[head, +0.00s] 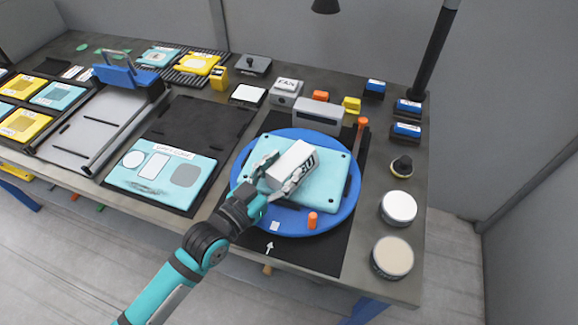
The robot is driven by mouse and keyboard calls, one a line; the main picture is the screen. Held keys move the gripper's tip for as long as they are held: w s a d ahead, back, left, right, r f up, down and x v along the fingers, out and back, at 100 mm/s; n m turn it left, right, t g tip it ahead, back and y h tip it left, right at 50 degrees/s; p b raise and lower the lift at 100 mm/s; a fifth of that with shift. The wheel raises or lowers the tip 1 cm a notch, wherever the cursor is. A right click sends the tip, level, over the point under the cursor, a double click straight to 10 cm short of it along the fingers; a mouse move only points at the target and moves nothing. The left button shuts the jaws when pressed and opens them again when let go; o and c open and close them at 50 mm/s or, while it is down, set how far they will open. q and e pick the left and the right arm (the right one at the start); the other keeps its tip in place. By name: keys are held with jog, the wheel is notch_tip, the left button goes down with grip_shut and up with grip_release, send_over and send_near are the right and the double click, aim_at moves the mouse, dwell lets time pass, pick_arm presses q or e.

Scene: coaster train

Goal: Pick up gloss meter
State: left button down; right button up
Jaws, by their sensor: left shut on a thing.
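The gloss meter appears to be the white and grey box (290,163) with dark lettering on its side. My left gripper (278,178) is shut on this box, with one finger on each side of it. The box is over a light teal plate (325,181) that lies on a round blue turntable (262,222). I cannot tell whether the box touches the plate. My right gripper is not in view.
A grey block (318,116) and a box marked FAN (286,91) stand behind. Two round tins (398,207) are at the right. A teal panel (163,172) lies left.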

pick_arm(q)
jog(key=shift+r, duration=0.15)
jog(key=shift+r+p, duration=0.75)
jog(key=shift+p, duration=0.15)
notch_tip(320, 180, up, 3)
jog(key=p, duration=0.3)
jog(key=shift+f, duration=0.15)
jog(key=s+d+p, duration=0.2)
jog(key=s+p, duration=0.3)
jog(key=s, duration=1.1)
jog(key=w+a+n+t+y+b, duration=0.1)
jog(key=a+n+y+b, duration=0.1)
jog(key=a, duration=0.3)
jog(key=w+a+r+n+t+y+b, duration=0.1)
jog(key=w+a+n+y+b, duration=0.1)
jog(key=a+y, duration=0.3)
jog(key=w+a+n+t+y+b, duration=0.1)
jog(key=w+a+n+y+b, duration=0.1)
jog(key=a, duration=0.4)
jog(key=shift+a+r+n+y+b, duration=0.15)
jog(key=shift+a+n+y+b, duration=0.2)
jog(key=shift+n+y, duration=0.25)
jog(key=shift+w, duration=0.1)
